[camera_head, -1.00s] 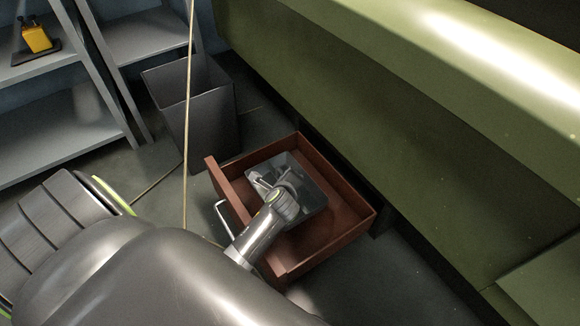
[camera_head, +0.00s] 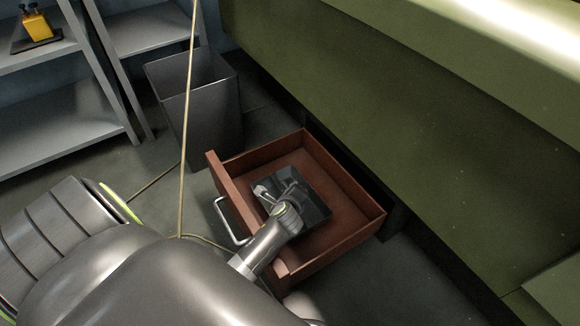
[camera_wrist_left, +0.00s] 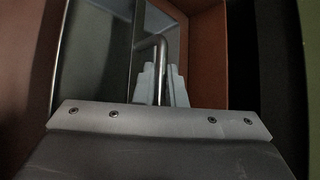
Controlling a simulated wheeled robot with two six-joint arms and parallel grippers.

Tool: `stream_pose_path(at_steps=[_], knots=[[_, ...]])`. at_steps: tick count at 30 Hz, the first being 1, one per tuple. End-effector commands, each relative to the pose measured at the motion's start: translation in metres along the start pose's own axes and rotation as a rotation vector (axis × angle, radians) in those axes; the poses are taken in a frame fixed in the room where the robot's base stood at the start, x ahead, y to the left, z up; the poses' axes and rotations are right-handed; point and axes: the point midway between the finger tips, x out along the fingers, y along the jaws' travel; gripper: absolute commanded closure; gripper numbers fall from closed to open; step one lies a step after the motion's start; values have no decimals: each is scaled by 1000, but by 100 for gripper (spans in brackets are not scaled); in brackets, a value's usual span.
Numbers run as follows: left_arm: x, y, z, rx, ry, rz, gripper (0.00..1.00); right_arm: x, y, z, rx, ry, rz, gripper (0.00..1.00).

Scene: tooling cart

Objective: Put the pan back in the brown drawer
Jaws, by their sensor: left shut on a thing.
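The pan (camera_head: 312,205) is a dark, shiny rectangular tray inside the open brown drawer (camera_head: 352,237). In the head view it looks slightly tilted; I cannot tell whether it touches the drawer bottom. My left gripper (camera_head: 271,192) is shut on the pan's metal handle, over the drawer's front half. The left wrist view shows the bent handle bar (camera_wrist_left: 161,50) running down between the fingers (camera_wrist_left: 161,88), with a reddish-brown drawer wall to the right. My wrist covers part of the pan's near side. My right gripper is out of view.
The drawer's front panel has a metal handle (camera_head: 230,222). A dark open bin (camera_head: 208,115) stands behind it, and grey shelves (camera_head: 60,110) are at left. The large green cart body (camera_head: 430,160) rises at right. A thin cord (camera_head: 184,150) hangs in front.

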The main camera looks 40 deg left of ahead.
Motion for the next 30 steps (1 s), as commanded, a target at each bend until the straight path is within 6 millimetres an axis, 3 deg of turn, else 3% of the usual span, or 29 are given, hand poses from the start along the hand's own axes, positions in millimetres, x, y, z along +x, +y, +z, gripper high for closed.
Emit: stream_pose_path(at_steps=[14, 15, 20, 30], knots=[[2, 1, -2, 0, 0, -3, 100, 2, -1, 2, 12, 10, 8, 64], [3, 3, -3, 0, 1, 0, 88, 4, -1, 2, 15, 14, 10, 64], [2, 3, -2, 0, 0, 0, 68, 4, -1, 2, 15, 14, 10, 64], [1, 1, -1, 0, 0, -1, 68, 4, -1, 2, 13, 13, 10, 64]])
